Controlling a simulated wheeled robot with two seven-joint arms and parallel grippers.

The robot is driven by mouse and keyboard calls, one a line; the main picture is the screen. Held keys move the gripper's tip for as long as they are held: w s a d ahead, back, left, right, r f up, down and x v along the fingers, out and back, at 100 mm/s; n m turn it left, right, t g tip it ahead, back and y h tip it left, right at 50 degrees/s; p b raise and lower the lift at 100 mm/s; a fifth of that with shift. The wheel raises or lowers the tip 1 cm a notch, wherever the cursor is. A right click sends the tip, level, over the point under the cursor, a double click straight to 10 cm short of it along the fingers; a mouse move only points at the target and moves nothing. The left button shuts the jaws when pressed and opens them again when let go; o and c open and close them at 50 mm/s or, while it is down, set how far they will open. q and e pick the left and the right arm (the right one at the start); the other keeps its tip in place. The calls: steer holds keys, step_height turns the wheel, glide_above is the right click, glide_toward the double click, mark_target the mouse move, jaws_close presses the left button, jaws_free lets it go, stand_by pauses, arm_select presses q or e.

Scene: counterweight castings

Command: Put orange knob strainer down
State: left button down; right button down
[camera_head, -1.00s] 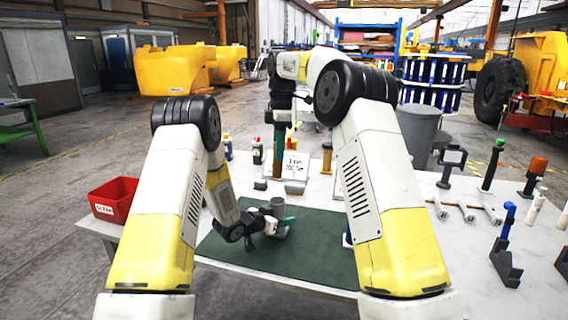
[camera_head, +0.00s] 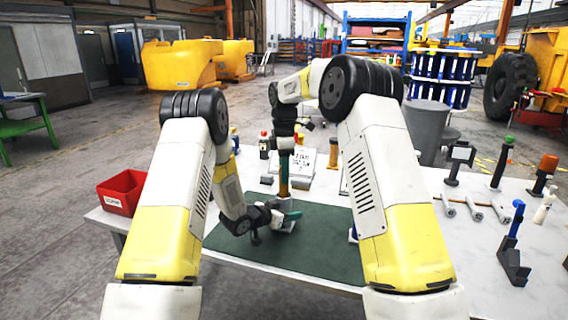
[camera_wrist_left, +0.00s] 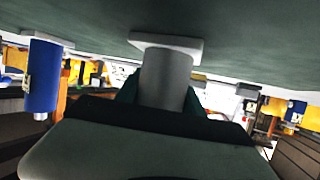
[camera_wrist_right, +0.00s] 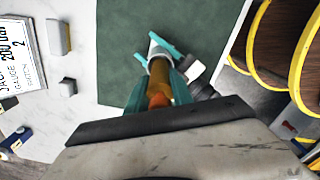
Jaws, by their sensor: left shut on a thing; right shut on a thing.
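The orange and amber strainer (camera_wrist_right: 160,86) is in my right gripper (camera_head: 284,168), whose teal fingers are shut on it. It also shows in the head view (camera_head: 283,187), upright with its lower end over the dark green mat. My left gripper (camera_head: 291,216) is low over the mat, shut on a grey cylinder (camera_wrist_left: 166,80) with a white square base (camera_wrist_left: 165,41) at the mat. The strainer's lower end is close to the top of this cylinder. I cannot tell whether they touch.
A red bin (camera_head: 122,190) stands at the table's left. Small grey blocks and a white sign (camera_head: 303,163) stand behind the mat. Several handled tools and a blue-topped stand (camera_head: 514,250) are on the right.

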steer(key=shift+f, duration=2.3)
steer(key=c, duration=1)
jaws_free()
steer(key=shift+c, duration=0.2)
arm_select(q)
steer(key=c, duration=0.6)
jaws_free()
steer(key=shift+c, duration=0.2)
